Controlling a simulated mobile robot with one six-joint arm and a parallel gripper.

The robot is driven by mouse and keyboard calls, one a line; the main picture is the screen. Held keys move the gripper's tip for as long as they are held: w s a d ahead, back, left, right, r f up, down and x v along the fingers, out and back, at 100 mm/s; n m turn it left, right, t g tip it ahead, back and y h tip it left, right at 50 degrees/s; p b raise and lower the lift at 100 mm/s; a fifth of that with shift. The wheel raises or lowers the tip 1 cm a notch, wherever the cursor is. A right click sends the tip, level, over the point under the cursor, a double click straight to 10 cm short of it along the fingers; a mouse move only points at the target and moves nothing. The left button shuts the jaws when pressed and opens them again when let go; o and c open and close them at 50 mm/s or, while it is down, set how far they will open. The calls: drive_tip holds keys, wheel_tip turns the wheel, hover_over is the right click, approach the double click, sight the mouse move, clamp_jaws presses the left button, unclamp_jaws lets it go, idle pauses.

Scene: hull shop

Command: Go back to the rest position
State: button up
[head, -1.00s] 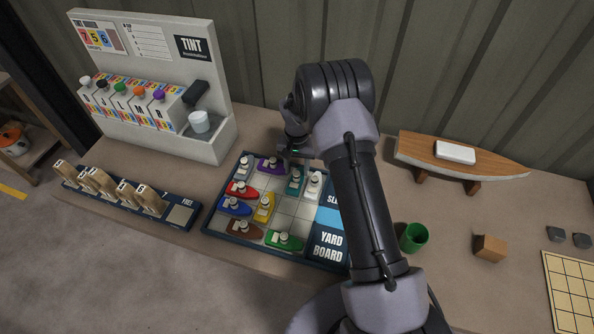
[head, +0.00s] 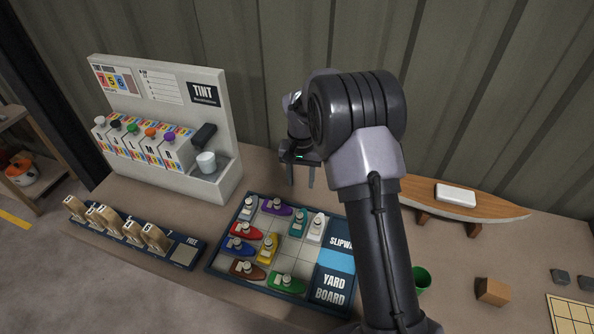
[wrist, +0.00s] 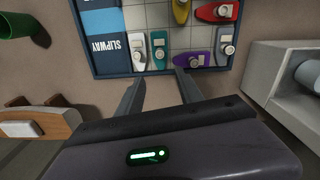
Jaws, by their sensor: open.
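My gripper (head: 303,175) is open and empty, raised above the back edge of the yard board in the head view. In the wrist view its two fingers (wrist: 160,93) point toward the board's edge with nothing between them. The yard board (head: 333,284) lies on the bench with several toy boats on its grid. A white boat (head: 316,228) and a teal boat (head: 298,223) stand near its back edge, below my gripper. The purple boat (head: 276,207) is to their left. My arm hides part of the bench right of the board.
A tint machine (head: 225,150) stands at the back left. A rack (head: 188,252) of wooden pieces is in front of it. A wooden hull (head: 470,206) with a white block, a green cup (head: 421,279) and a wooden block (head: 493,291) are at right. The corrugated wall is behind.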

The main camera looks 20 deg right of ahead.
drive_tip(key=s+a+r+t+b, duration=0.35)
drive_tip(key=s+r+b, duration=0.35)
drive_tip(key=s+r, duration=0.65)
drive_tip(key=s+a+f+t+y+b, duration=0.1)
drive_tip(key=s+a+b, duration=0.1)
drive_tip(key=s, duration=0.7)
drive_tip(key=s+a+f+t+y+b, duration=0.1)
drive_tip(key=s+a+b, duration=0.1)
drive_tip(key=s, duration=0.7)
drive_tip(key=shift+s+n+b, duration=0.25)
drive_tip(key=shift+n+b, duration=0.05)
drive_tip(key=shift+b, duration=0.15)
